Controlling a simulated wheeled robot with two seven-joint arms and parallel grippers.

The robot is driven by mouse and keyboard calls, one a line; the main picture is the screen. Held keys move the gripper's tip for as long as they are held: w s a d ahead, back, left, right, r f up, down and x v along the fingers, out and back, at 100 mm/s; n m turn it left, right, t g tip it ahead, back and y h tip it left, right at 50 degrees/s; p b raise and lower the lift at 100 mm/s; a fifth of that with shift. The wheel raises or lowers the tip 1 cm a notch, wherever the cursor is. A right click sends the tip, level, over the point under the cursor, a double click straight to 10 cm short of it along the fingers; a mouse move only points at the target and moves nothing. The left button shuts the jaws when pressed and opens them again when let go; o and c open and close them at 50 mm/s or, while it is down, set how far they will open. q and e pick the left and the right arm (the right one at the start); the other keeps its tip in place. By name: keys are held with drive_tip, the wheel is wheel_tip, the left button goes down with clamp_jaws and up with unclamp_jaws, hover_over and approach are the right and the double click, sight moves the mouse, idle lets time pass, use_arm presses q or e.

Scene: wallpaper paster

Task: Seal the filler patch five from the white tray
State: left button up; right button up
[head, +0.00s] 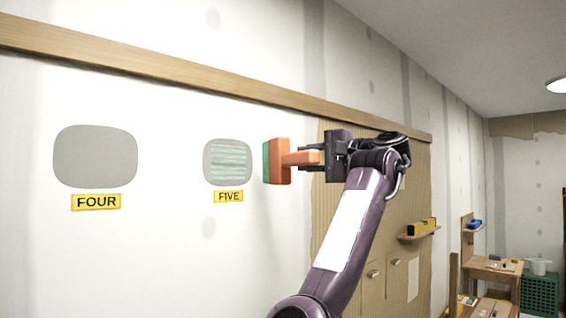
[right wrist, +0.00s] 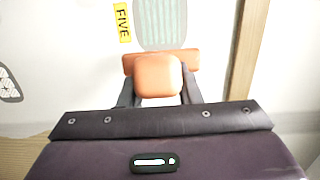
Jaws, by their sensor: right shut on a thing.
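Filler patch five (head: 207,172) is a grey rounded patch on the white wall above the yellow FIVE label (head: 228,197). Pale green stripes cover much of it. The patch (right wrist: 165,25) also shows at the top of the right wrist view, beside its label (right wrist: 121,22). My right gripper (head: 312,159) is shut on the handle of an orange pad tool (head: 280,161) with a teal-green face turned to the wall. The tool (right wrist: 190,61) is right of the patch in the head view and seems apart from the wall. I cannot make out the white tray. My left gripper is out of view.
A plain grey patch (head: 95,156) sits above the FOUR label (head: 96,201). A wooden rail (head: 150,72) runs above the patches. Tan panelling and a small shelf (head: 419,236) with a yellow item stand right. A wooden bench (head: 492,270) and green crate (head: 540,297) are farther back.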

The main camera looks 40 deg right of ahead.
drive_tip(key=s+a+n, duration=0.2)
drive_tip(key=s+a, duration=0.1)
drive_tip(key=a, duration=1.1)
drive_tip(key=w+p, duration=0.1)
drive_tip(key=w, duration=0.5)
drive_tip(key=shift+w+f, duration=0.2)
drive_tip(key=shift+w, duration=0.1)
drive_tip(key=shift+w+a, duration=0.2)
drive_tip(key=shift+w, duration=1)
idle(2.1)
idle(0.7)
drive_tip(key=shift+w+d, duration=0.15)
drive_tip(key=shift+d, duration=1.95)
